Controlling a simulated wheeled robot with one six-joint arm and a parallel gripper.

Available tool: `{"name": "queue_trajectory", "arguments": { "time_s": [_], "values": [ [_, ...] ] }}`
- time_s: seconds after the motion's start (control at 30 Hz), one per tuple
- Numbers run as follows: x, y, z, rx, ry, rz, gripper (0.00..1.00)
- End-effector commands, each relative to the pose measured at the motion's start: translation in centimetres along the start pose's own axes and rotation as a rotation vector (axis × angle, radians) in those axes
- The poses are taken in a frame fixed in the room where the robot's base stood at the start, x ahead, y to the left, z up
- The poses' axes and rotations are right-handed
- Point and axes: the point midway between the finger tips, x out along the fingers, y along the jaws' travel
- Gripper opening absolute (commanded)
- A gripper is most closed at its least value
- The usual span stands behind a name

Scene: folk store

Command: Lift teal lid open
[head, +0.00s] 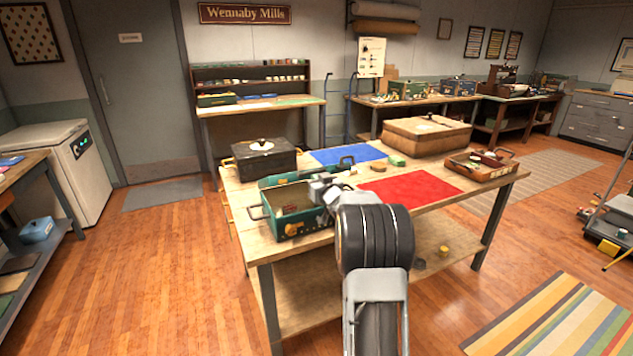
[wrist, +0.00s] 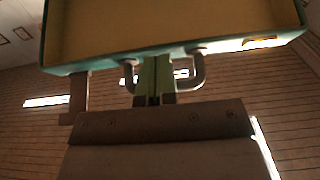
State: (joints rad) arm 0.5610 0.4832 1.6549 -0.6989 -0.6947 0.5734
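The teal box (head: 300,222) stands at the near left of the workbench, with its brown inside partly visible and a handle on its left side. A teal piece that looks like its lid (head: 285,179) shows raised along the far side, partly hidden by my arm. My gripper (head: 325,188) is at the box's right part. In the wrist view, a teal-rimmed panel with a tan face (wrist: 170,22) fills the top. My gripper (wrist: 155,92) has its green fingers close together between the posts of a grey handle (wrist: 198,70) on that rim, and appears closed on its bar.
A black case (head: 265,160) stands behind the box. A blue mat (head: 347,155) and a red mat (head: 410,188) lie on the workbench (head: 480,192). A brown case (head: 425,135) and a wooden tray (head: 480,168) are at the right. Open floor lies left of the bench.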

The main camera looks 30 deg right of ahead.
Motion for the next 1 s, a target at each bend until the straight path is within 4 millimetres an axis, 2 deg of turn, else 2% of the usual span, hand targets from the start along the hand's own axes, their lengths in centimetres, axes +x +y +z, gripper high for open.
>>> {"name": "queue_trajectory", "arguments": {
  "time_s": [0.5,1.0],
  "values": [
    [1.1,0.0,-2.3,-0.001,0.000,0.000,0.00],
    [1.4,0.0,-2.4,0.000,0.000,0.000,0.00]
  ]
}}
